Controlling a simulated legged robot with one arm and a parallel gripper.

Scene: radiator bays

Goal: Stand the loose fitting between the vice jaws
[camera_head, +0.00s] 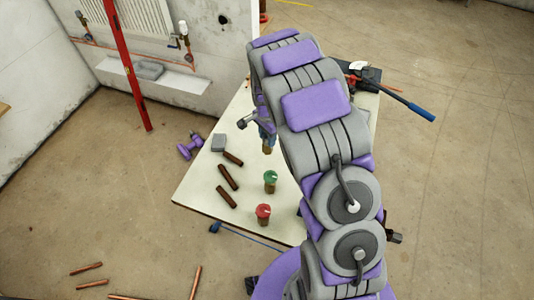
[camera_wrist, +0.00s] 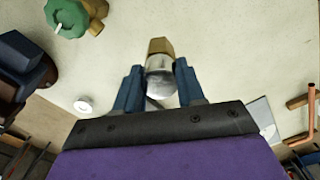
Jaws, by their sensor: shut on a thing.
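My gripper (camera_wrist: 159,85) is shut on the loose fitting (camera_wrist: 160,72), which shows in the wrist view as a silvery cylinder with a brass end between the two blue fingers. In the head view the gripper (camera_head: 266,133) hangs over the table left of my arm, and the brass end of the fitting (camera_head: 267,148) points down. I cannot make out the vice jaws for certain. A dark blue-grey body (camera_wrist: 22,62) at the left of the wrist view may be part of the vice. My arm hides much of the table's right side in the head view.
On the table (camera_head: 195,185) stand a green-capped fitting (camera_head: 270,178) and a red-capped fitting (camera_head: 263,212). Several brown pipe pieces (camera_head: 228,177) and a grey block (camera_head: 218,142) lie left. A blue-handled tool (camera_head: 410,103) lies at the back right. Copper pipes (camera_head: 195,282) lie on the floor.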

